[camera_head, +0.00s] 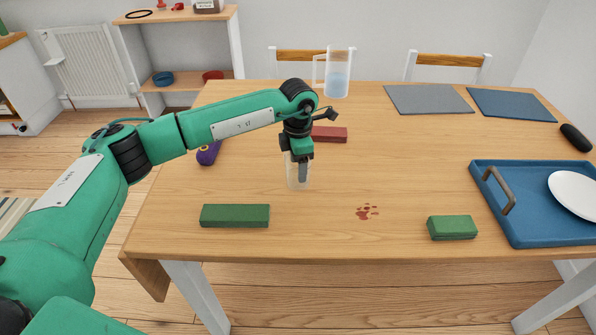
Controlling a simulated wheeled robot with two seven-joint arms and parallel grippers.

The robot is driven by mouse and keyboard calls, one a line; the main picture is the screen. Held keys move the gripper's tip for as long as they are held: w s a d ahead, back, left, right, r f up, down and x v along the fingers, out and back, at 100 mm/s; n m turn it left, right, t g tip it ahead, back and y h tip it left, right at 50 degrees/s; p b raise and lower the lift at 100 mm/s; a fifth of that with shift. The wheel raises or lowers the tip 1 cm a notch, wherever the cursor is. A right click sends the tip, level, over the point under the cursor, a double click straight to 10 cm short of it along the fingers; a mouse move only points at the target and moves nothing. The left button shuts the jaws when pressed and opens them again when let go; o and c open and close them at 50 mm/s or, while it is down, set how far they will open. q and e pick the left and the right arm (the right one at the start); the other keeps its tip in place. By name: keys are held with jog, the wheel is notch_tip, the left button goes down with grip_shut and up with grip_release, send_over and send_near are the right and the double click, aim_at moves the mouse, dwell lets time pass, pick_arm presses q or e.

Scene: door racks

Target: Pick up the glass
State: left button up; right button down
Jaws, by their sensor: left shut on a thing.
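A clear, pale glass (293,181) stands upright on the wooden table, left of the middle. My left gripper (300,170) reaches down over it from above and is shut on it. One dark finger shows against the glass; the other finger and the glass's rim are mostly hidden by the gripper. I cannot tell whether the glass is clear of the table. My right gripper is not in view.
On the table (330,235) are a green block (235,215), a smaller green block (452,227), a red block (330,134), a jug (338,75), a purple item (208,153), red spots (367,212) and a blue tray (505,220) with a white plate (577,192). Grey mat (428,98) and blue mat (510,104) lie behind.

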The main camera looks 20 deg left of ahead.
pick_arm(q)
jog(key=shift+r, duration=0.15)
notch_tip(320, 180, up, 20)
dwell(0.4)
